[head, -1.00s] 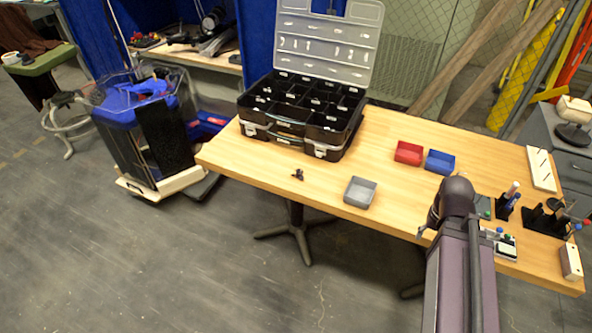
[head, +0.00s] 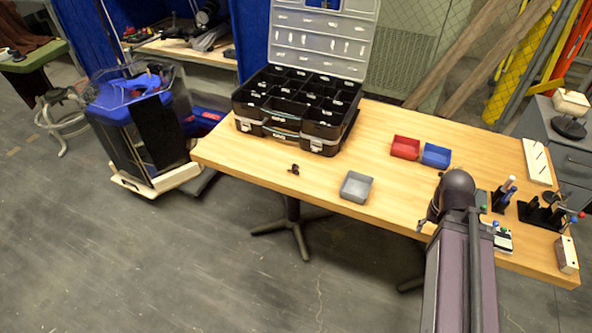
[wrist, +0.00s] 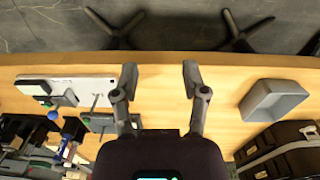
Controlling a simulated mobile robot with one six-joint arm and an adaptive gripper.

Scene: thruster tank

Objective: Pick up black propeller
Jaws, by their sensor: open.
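The black propeller (head: 293,169) is a small dark piece lying on the wooden table near its front edge, left of the grey bin, in the head view. I cannot see it in the wrist view. My gripper (wrist: 158,80) is open and empty over the table in the wrist view, its two fingers apart with bare wood and the table edge between them. My gripper is well to the right of the propeller.
A grey bin (head: 356,187) stands between the propeller and my arm; it also shows in the wrist view (wrist: 272,99). A black organizer case (head: 300,105) stands open behind. Red (head: 405,147) and blue (head: 436,156) bins sit mid-table. Pens and tool holders (head: 545,213) crowd the right end.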

